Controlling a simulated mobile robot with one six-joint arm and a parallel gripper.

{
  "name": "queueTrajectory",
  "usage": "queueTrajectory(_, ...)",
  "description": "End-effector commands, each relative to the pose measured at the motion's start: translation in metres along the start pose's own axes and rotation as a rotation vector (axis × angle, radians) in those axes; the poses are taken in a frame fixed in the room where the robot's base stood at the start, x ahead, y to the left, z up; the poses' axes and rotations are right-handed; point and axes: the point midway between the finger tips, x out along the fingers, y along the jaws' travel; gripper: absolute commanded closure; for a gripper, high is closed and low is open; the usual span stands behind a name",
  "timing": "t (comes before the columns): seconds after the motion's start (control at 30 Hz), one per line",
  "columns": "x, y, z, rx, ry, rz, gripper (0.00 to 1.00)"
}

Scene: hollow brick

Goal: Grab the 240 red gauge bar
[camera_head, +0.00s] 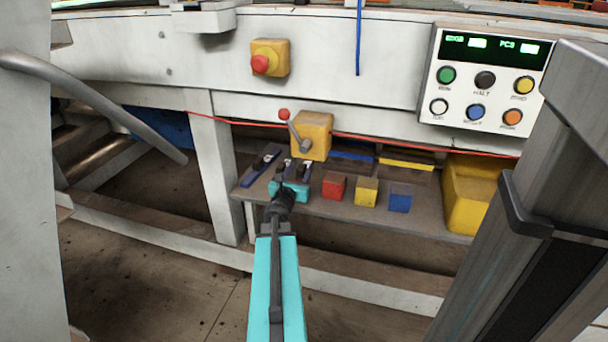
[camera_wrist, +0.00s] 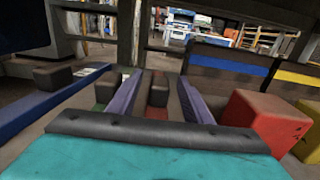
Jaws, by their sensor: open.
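In the wrist view, my gripper (camera_wrist: 160,78) is open, its two purple-grey fingers pointing away over the shelf. Between them shows a red bar (camera_wrist: 157,115) with a dark block-shaped grip (camera_wrist: 159,88), apparently the red gauge bar. Neither finger clearly touches it, and its near part is hidden behind my gripper's body. No 240 marking is readable. A blue bar (camera_wrist: 40,117) with a dark grip (camera_wrist: 53,75) lies to the left. A sliver of green (camera_wrist: 104,93) shows by the left finger. In the head view, my gripper (camera_head: 291,170) covers most of the bars; the blue bar (camera_head: 260,167) shows beside it.
Red (camera_head: 334,186), yellow (camera_head: 366,191) and blue (camera_head: 400,197) cubes stand right of my gripper on the shelf (camera_head: 325,209). A yellow box with a red-knobbed lever (camera_head: 312,135) is behind. A yellow bin (camera_head: 470,195) stands at right. A red cable (camera_head: 430,145) crosses behind.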

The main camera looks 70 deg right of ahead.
Motion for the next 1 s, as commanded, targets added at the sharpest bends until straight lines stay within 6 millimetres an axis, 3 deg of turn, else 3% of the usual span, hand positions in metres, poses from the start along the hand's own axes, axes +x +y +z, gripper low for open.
queueTrajectory(0.2,0.0140,-0.0002,-0.0003,0.000,0.000,-0.001,0.55)
queueTrajectory(0.8,0.0142,0.0001,0.0003,0.000,0.000,0.000,0.55)
queueTrajectory(1.0,0.0142,0.0001,0.0003,0.000,0.000,0.000,0.88)
